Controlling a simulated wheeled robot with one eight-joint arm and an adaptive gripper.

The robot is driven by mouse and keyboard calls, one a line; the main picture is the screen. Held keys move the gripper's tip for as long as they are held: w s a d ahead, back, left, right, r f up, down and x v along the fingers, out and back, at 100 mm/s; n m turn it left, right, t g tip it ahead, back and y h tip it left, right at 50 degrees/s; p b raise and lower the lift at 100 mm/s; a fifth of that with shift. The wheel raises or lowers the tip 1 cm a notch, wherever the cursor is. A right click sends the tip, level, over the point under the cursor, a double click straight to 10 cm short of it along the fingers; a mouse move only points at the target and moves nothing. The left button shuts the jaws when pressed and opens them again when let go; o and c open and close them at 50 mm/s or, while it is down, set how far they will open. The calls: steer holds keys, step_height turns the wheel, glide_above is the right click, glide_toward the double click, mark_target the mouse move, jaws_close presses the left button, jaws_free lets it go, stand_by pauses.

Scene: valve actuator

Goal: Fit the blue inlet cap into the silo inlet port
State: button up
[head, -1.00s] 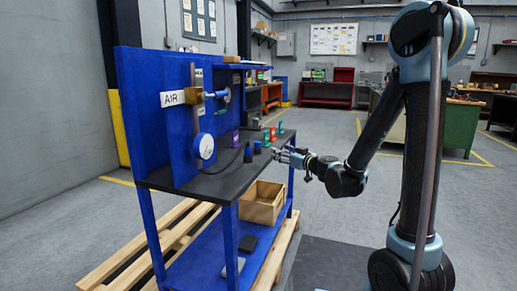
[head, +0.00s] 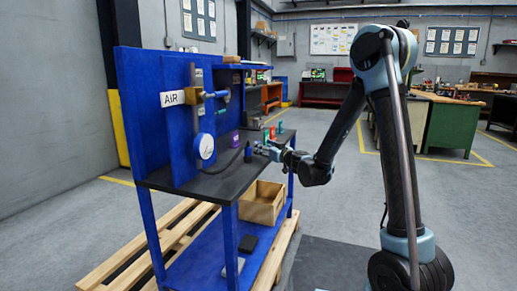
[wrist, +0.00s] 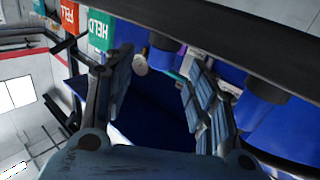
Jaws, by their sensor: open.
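A dark blue cap-like cylinder (head: 248,153) stands on the dark bench top, just left of my gripper (head: 262,150) in the head view. My gripper is open, low over the bench's right part. In the wrist view, the tilted picture shows my spread fingers (wrist: 156,68) with nothing held between them. One blue cylinder (wrist: 164,56) shows beyond the fingertips, near the right finger. Another blue cylinder (wrist: 258,105) is outside the right finger. I cannot tell which of these is the inlet cap. I cannot make out the silo inlet port for certain.
The blue bench panel carries a pipe with an AIR label (head: 173,98) and a round gauge (head: 204,146). A purple block (head: 235,139) stands behind the cylinder. Green HELD (wrist: 100,29) and red FELL (wrist: 70,17) signs show nearby. A wooden crate (head: 264,211) sits below.

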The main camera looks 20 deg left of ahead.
steer(key=shift+x, duration=3)
steer(key=shift+r, duration=0.1)
steer(key=c, duration=1.2)
